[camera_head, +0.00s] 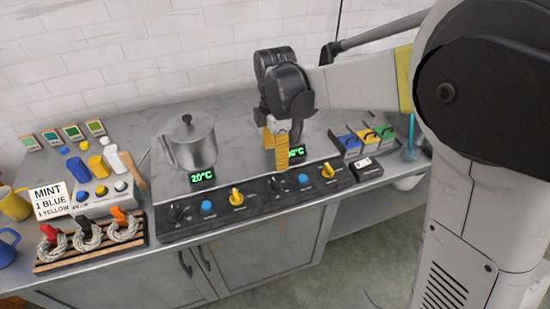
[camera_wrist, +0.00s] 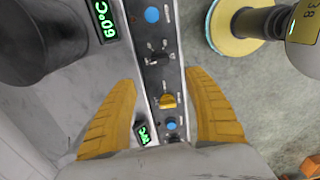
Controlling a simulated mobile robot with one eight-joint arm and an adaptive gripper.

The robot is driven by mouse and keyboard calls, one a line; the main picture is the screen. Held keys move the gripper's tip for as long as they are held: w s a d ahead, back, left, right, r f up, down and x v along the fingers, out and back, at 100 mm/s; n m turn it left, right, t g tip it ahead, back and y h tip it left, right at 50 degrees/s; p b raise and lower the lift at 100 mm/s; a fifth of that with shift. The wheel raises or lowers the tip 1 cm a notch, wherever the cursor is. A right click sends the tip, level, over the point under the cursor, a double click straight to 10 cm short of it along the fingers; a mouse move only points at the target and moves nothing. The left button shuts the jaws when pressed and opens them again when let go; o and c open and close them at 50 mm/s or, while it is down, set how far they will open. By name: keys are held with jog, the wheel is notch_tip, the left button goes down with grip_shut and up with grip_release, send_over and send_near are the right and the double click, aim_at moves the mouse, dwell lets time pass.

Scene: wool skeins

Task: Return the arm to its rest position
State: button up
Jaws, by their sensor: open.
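My gripper (camera_head: 275,150) is open and empty, with its yellow fingers pointing down over the right part of the worktop, just behind the control panel (camera_head: 222,208). My arm reaches out from the right. In the wrist view my gripper (camera_wrist: 161,78) has its two fingers spread wide, with the knob panel (camera_wrist: 153,57) between them and nothing held. The fingers partly hide a green display (camera_head: 297,153) in the head view. I cannot tell the gripper's exact height above the worktop.
A lidded metal pot (camera_head: 190,147) stands left of my gripper. Wool skeins (camera_head: 88,236) lie on a slatted rack at the front left, near a "MINT" card (camera_head: 50,199). Blue, yellow and green bins (camera_head: 367,139) stand at the right. A tiled wall (camera_head: 180,50) closes the back.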

dwell(0.3)
jog(key=s+d+r+m+t, duration=0.3)
jog(key=s+d+m, duration=0.4)
jog(key=s+m, duration=0.2)
jog(key=s+d+r+m+t, duration=0.4)
jog(key=s+d+m, duration=0.4)
jog(key=m, duration=0.4)
jog(key=shift+s+d+r, duration=0.2)
jog(key=shift+s+r, duration=0.05)
jog(key=shift+s, duration=0.2)
